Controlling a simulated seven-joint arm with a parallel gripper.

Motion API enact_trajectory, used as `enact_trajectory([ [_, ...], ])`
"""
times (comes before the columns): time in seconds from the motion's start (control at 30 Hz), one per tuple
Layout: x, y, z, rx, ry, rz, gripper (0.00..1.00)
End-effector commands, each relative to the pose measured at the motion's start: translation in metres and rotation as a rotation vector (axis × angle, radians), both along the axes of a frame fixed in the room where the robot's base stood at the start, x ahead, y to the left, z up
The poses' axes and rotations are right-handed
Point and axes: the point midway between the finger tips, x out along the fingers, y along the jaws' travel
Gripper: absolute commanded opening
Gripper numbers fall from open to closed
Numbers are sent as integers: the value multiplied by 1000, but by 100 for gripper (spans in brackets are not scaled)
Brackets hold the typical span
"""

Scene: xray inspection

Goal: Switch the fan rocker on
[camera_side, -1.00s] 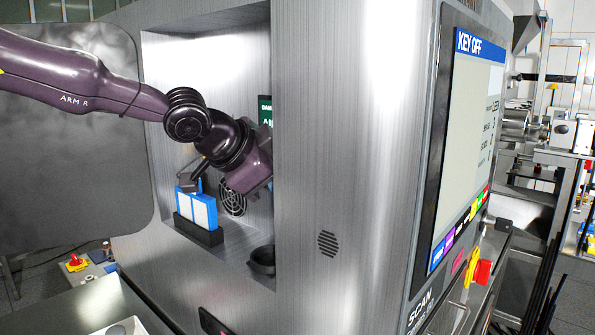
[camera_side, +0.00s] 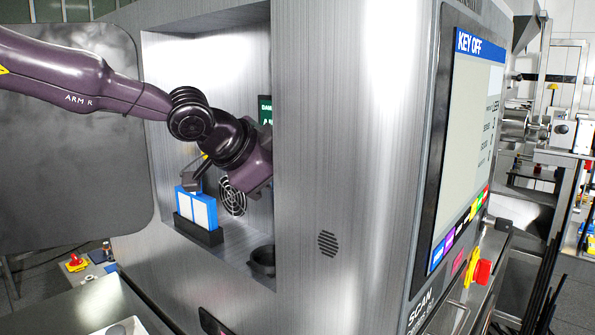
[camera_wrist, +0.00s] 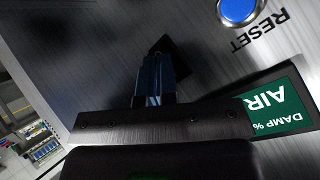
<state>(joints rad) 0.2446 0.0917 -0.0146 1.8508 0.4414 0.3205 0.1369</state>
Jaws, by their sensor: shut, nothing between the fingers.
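In the wrist view my gripper (camera_wrist: 155,60) is shut, its bluish fingers together and nothing between them. The fingertips are close to a brushed metal wall. A dark pointed shape (camera_wrist: 174,52) lies just beyond and beside the tips; I cannot tell whether it is the fan rocker or a shadow, nor whether the tips touch it. In the side view my arm reaches into the machine's recess, and my wrist hides part of the back wall. No fan rocker can be made out there. The round fan grille (camera_side: 233,197) shows below my wrist.
A blue RESET button (camera_wrist: 239,10) and a green AIR DAMP % display (camera_wrist: 278,115) are on the wall near the fingers. Blue-framed white panels (camera_side: 197,208) stand in a black holder (camera_side: 198,234) below my wrist. A black cup (camera_side: 262,261) sits at the recess's front right.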

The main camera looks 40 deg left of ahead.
Motion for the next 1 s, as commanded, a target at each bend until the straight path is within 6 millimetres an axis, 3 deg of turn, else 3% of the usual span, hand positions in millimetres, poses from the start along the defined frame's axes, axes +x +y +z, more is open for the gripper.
enact_trajectory([
  [0.63,-16,0,-1,0,-1,0,0],
  [1.0,-52,0,-6,0,-1,-1,0],
])
